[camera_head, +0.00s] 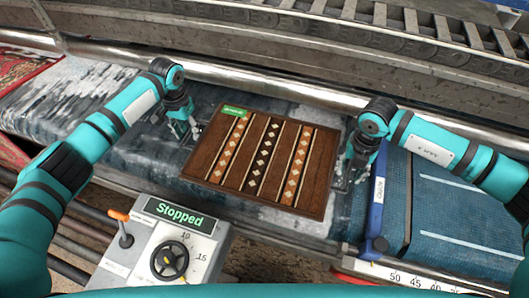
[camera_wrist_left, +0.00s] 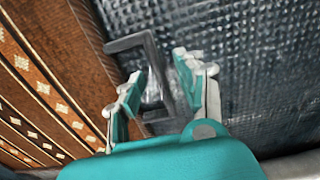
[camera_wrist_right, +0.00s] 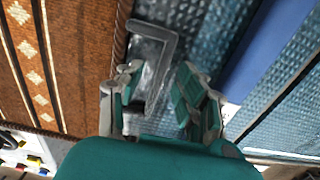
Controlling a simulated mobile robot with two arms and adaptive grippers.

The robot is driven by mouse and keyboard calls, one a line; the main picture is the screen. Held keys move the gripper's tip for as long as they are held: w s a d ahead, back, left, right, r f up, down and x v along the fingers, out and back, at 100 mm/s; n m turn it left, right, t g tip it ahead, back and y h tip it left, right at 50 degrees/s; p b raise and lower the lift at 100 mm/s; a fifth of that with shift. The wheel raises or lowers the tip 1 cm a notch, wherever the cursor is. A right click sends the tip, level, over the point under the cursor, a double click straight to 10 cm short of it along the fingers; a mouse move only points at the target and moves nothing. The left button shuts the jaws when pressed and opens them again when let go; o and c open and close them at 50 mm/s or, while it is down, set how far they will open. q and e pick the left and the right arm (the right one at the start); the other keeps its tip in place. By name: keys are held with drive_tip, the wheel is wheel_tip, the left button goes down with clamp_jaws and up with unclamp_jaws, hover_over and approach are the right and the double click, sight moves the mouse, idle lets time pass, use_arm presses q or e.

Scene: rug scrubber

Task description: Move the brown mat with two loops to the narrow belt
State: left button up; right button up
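The brown mat (camera_head: 263,168) has patterned stripes and a green label, and lies flat on a worn blue-white belt (camera_head: 75,117). A dark, angular loop (camera_wrist_left: 149,43) stands out from its edge in the left wrist view. Another such loop (camera_wrist_right: 170,38) shows at its opposite edge in the right wrist view. My left gripper (camera_head: 183,130) is open at the mat's left side, with its loop between the parted fingers. My right gripper (camera_head: 345,178) is open at the right side, fingers on either side of the other loop. Contact with the loops is unclear.
A blue bar (camera_head: 376,206) stands right of the mat, with a teal belt with a white stripe (camera_head: 463,217) beyond it. A control box (camera_head: 165,245) with lever, dial and "Stopped" display stands in front. A metal rail (camera_head: 262,84) runs behind. A red rug (camera_head: 22,68) lies far left.

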use_arm(q)
clamp_jaws()
use_arm(e)
clamp_jaws()
use_arm(q)
drive_tip(key=shift+r, duration=0.2)
use_arm(e)
drive_tip(key=shift+r, duration=0.15)
